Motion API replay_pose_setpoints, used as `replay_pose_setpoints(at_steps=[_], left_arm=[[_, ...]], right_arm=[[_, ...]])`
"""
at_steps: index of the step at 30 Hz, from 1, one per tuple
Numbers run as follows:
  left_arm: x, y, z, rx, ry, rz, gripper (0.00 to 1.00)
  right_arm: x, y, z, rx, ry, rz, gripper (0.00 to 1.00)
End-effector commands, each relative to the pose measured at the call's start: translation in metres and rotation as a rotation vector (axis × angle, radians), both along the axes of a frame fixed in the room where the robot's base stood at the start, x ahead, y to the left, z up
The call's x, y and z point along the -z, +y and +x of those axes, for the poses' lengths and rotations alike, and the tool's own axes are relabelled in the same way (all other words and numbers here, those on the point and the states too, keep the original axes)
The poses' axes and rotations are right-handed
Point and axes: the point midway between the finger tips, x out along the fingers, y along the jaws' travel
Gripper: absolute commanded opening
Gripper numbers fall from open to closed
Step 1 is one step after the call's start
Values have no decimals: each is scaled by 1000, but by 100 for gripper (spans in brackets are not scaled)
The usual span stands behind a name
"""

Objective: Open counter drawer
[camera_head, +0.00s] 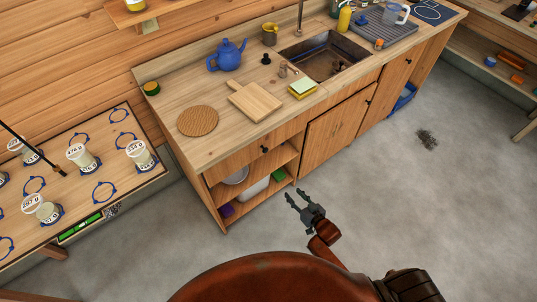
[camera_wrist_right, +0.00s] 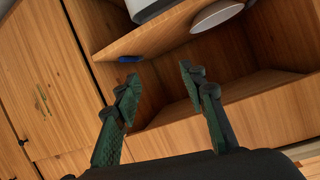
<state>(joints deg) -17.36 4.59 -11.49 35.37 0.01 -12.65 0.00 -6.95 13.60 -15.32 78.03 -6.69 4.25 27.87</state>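The counter drawer (camera_head: 243,158) is a wooden front with a small black knob (camera_head: 264,149), just under the countertop above the open shelves. It looks shut, flush with the counter. My right gripper (camera_head: 296,197) is over the floor in front of the counter, lower in the picture than the knob and apart from it. In the right wrist view its two dark green fingers (camera_wrist_right: 159,78) are spread with nothing between them, facing the open shelves. The knob cannot be made out in the wrist view. My left gripper is not in view.
The shelves hold a plate (camera_head: 237,175) and a white container (camera_head: 255,189). A cutting board (camera_head: 254,101), round mat (camera_head: 198,121) and blue teapot (camera_head: 227,55) stand on the countertop (camera_head: 175,92). A table with jars (camera_head: 82,157) is at left.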

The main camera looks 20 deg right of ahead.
Motion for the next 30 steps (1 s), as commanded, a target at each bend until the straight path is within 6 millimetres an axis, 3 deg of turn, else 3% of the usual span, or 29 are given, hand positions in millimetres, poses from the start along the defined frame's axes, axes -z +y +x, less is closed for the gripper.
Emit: replay_pose_setpoints(at_steps=[1,3,6,9,13,24,30], left_arm=[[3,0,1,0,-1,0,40],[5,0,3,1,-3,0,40],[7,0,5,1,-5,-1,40],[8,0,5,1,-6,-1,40],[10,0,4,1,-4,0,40],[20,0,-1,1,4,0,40],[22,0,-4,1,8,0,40]], right_arm=[[-40,12,22,-23,-81,35,38],[-91,27,42,-51,-176,84,38],[-145,43,57,-86,-270,138,38],[-177,53,63,-110,-324,169,38],[-190,59,72,-119,-346,185,38],[-188,78,123,-119,-345,183,38],[-188,82,137,-117,-343,182,38]])
